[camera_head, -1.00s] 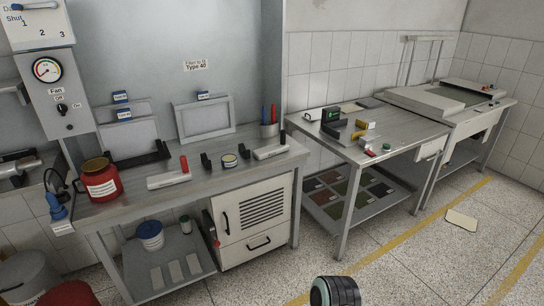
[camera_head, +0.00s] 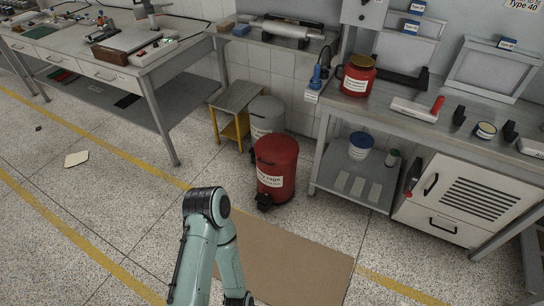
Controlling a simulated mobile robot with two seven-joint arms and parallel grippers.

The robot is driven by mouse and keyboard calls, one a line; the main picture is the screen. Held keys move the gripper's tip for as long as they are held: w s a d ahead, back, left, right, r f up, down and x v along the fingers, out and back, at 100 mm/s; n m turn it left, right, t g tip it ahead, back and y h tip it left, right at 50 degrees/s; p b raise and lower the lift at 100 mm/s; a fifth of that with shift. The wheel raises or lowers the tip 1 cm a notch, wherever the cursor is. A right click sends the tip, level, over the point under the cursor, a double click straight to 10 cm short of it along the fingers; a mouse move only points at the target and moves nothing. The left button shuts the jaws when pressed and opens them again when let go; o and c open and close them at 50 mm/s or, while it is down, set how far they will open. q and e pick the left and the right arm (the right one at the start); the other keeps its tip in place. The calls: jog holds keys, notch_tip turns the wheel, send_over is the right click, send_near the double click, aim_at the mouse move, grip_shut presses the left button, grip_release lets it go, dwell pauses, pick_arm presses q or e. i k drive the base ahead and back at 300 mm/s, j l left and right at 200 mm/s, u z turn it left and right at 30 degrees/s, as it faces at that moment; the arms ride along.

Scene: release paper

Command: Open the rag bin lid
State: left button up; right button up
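The red rag bin (camera_head: 276,172) stands on the floor near the middle of the head view, with a white label on its front. Its lid (camera_head: 276,146) looks closed. A dark pedal-like part (camera_head: 264,202) sticks out at its foot. One of my teal arms rises from the bottom edge in front of the bin, apart from it. A dark part of that arm shows at the bottom, but its fingertips cannot be made out. No second gripper shows.
A grey bin (camera_head: 267,114) stands behind the rag bin. A small stool with yellow legs (camera_head: 236,101) is to its left, and a metal workbench (camera_head: 345,118) to its right. A brown mat (camera_head: 290,262) lies on the floor in front. Open floor extends to the left.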

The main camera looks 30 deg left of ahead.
aim_at(272, 148)
jog(key=i+j+u, duration=0.3)
jog(key=i+j, duration=0.45)
jog(key=j, duration=0.15)
jog(key=i+j+u, duration=0.3)
jog(key=i+j, duration=0.5)
